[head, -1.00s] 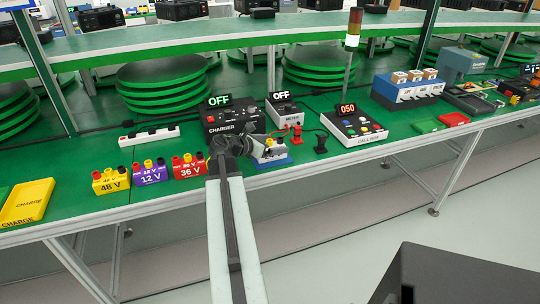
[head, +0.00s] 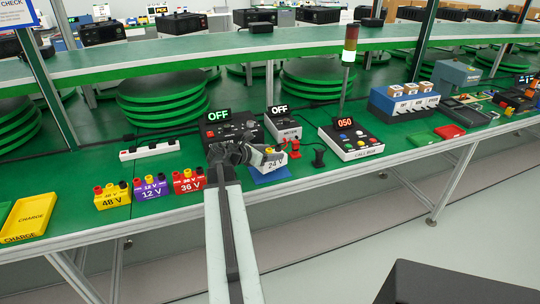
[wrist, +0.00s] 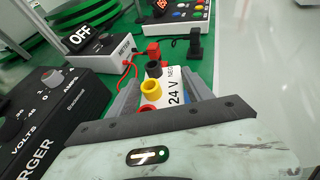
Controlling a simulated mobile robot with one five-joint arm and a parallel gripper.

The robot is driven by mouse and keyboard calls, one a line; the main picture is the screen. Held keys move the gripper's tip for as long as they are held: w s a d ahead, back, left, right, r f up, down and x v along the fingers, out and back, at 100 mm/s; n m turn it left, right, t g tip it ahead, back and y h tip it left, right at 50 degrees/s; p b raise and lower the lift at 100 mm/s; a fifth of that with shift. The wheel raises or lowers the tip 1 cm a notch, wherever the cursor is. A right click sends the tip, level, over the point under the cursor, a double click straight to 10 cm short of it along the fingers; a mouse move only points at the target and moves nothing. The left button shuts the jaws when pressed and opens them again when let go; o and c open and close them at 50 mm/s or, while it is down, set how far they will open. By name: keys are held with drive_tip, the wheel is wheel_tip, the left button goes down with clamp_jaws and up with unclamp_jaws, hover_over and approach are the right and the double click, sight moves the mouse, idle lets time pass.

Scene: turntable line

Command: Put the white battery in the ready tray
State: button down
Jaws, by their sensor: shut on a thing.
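The white battery (head: 272,161), marked 24 V, is held in my gripper (head: 246,154) over the blue pad (head: 271,176). It looks slightly tilted and a little raised. In the wrist view the battery (wrist: 174,92) sits between the two grey fingers, with yellow, black and red terminals on top. Its lower part is hidden there. I can read no ready label.
Yellow 48 V (head: 113,200), purple 12 V (head: 151,190) and red 36 V (head: 188,184) batteries stand left of my arm. The charger (head: 222,131), meter (head: 284,132) and call box (head: 352,143) stand behind and right. A black plug-like post (head: 319,158) is close to the battery's right.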

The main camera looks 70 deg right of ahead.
wheel_tip(320, 180, up, 7)
drive_tip(key=p, duration=0.5)
drive_tip(key=shift+r+p, duration=0.15)
drive_tip(key=shift+p, duration=0.2)
